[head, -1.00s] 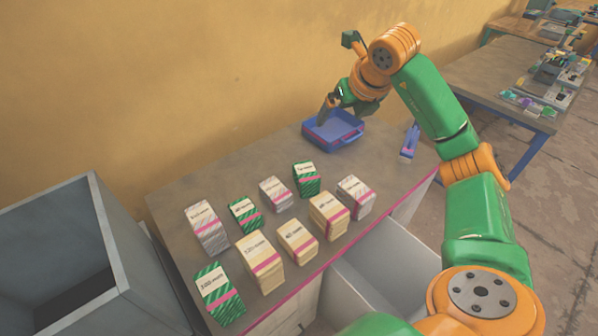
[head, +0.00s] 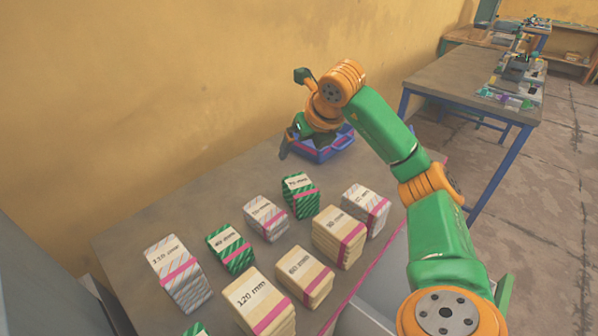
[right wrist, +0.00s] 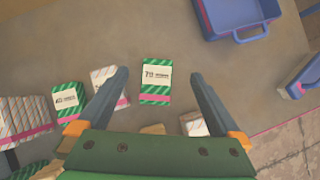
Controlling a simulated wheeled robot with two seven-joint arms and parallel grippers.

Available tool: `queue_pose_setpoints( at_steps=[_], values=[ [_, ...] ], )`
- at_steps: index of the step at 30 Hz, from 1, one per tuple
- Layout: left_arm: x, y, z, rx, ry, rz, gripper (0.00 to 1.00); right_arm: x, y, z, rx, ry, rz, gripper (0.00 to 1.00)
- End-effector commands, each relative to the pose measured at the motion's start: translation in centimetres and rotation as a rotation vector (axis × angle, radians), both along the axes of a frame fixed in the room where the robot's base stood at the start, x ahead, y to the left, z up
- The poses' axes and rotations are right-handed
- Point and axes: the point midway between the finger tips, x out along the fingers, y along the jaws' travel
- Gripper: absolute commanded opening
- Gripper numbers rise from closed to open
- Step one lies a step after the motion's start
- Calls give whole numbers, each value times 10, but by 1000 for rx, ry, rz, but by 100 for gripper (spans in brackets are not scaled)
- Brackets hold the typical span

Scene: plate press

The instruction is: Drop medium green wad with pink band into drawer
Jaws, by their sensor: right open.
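Three green striped wads with pink bands are in the head view. One, apparently labelled 70 mm (head: 300,196), stands at the back of the group. A smaller-numbered one, 40 mm (head: 231,249), stands to its left, and a third (head: 196,329) is cut off at the bottom edge. My right gripper (head: 287,147) is open and empty, above the table behind the 70 mm wad. In the right wrist view, this wad (right wrist: 155,82) shows between the fingers (right wrist: 158,76), below them. The open grey drawer (head: 368,318) is partly hidden by my right arm. My left gripper is not in view.
Several cream and white striped wads (head: 339,236) stand close around the green ones. A blue tray (head: 335,148) with a handle lies at the back by the wall. The table's left back area (head: 150,215) is clear.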

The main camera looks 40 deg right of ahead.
Motion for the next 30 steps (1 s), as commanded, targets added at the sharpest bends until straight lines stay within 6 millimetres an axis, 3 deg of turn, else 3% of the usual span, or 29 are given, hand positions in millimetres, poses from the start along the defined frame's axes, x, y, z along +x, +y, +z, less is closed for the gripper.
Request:
queue_pose_setpoints(
  at_steps=[1, 3, 8, 14, 22, 30],
  values=[
    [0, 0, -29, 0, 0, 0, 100, 0, 0, -29, 0, 0, 0, 100],
    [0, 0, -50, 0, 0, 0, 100, 0, 0, -51, 0, 0, 0, 100],
    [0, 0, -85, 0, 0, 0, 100, 0, 0, -85, 0, 0, 0, 100],
    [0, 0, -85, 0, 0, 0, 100, 7, -1, -98, 2, 4, 1, 100],
    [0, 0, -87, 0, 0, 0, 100, 25, -5, -143, 3, 2, 0, 100],
    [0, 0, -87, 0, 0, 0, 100, 28, -7, -149, 0, 0, 0, 100]
  ],
)
